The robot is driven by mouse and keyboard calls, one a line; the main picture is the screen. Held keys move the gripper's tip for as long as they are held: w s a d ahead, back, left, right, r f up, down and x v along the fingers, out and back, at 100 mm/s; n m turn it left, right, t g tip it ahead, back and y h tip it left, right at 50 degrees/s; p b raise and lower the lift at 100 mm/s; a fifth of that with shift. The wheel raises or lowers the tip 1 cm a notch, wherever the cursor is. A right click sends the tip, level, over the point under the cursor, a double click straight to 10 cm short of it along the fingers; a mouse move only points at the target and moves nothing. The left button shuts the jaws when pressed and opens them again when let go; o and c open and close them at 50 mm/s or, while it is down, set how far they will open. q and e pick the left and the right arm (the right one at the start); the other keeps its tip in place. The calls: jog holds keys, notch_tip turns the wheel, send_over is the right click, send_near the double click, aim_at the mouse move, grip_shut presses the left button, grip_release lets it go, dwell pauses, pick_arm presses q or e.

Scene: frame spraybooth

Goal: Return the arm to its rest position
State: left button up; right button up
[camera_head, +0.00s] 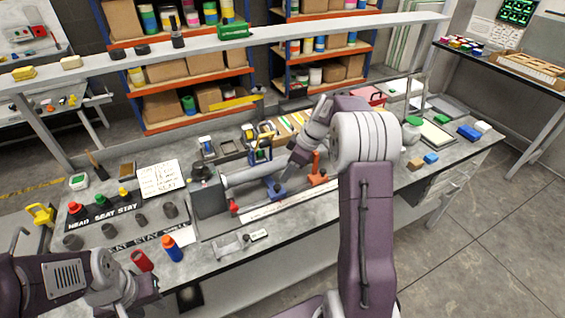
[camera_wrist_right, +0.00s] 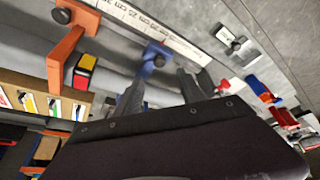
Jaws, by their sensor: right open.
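My right arm reaches up over the workbench (camera_head: 415,180) in the head view. My right gripper (camera_head: 290,168) points down and left above the fixture in the bench's middle. A blue clamp (camera_wrist_right: 155,58) and an orange bracket (camera_wrist_right: 65,45) lie beyond the fingers. My left gripper (camera_head: 142,290) is low at the left, in front of the bench edge, near a red cylinder (camera_head: 142,260); its fingers are not clear.
A grey tube (camera_head: 255,172) lies along the fixture, with a ruler strip (camera_head: 285,203) in front. A white overhead shelf (camera_head: 270,38) spans the back. The floor (camera_head: 465,230) at the right is clear.

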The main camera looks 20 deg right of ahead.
jog(key=shift+a, duration=0.15)
jog(key=s+a+r+n, duration=0.2)
jog(key=s+a, duration=0.5)
jog(key=a, duration=0.3)
jog(key=s+f+m+g+h, duration=0.1)
jog(key=s+f+m, duration=0.2)
jog(key=s+m, duration=0.2)
jog(key=s+f+m+h, duration=0.2)
jog(key=s+f+m, duration=0.2)
jog(key=s, duration=0.6)
jog(key=m, duration=0.2)
jog(key=shift+s+d+f+m+g, duration=0.25)
jog(key=shift+m+g, duration=0.05)
jog(key=shift+g, duration=0.1)
jog(key=shift+s+d, duration=0.1)
dwell(0.9)
